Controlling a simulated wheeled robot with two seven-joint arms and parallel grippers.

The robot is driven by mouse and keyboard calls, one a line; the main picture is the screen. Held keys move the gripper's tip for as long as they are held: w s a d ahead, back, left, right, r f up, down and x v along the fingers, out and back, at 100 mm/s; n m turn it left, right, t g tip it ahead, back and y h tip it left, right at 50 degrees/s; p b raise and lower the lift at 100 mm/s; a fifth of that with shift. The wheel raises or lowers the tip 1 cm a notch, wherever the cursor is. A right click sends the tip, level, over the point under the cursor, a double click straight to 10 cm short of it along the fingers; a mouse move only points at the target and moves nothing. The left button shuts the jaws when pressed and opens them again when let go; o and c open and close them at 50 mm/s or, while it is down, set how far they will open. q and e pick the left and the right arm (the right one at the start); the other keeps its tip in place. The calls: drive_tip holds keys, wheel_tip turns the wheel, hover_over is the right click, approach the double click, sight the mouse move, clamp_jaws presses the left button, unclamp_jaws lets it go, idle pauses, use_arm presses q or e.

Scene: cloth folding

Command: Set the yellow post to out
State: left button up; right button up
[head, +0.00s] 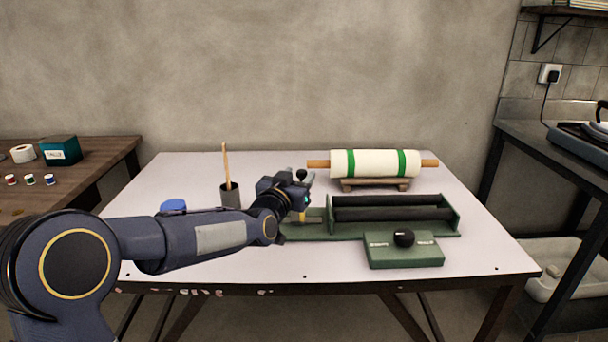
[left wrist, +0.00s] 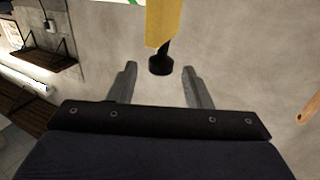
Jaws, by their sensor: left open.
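The yellow post (left wrist: 163,22) shows large at the top of the left wrist view, with a black knob (left wrist: 160,65) on its end. In the head view the black knob (head: 301,174) stands above the left end of the green roller machine (head: 350,234), and my wrist hides most of the post. My left gripper (head: 300,178) is open, its two grey fingers either side of the knob. In the left wrist view there are clear gaps between the knob and both fingers (left wrist: 157,88). My right gripper is not in view.
A green box with a black knob (head: 404,238) sits at the machine's front. Behind it a cloth roll with green bands (head: 375,163) rests on a wooden stand. A dark cup with a stick (head: 230,195) and a blue-topped item (head: 173,205) are left. The table's front right is clear.

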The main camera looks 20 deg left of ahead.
use_arm(q)
drive_tip(key=shift+w+d, duration=0.15)
drive_tip(key=shift+w, duration=1.3)
clamp_jaws()
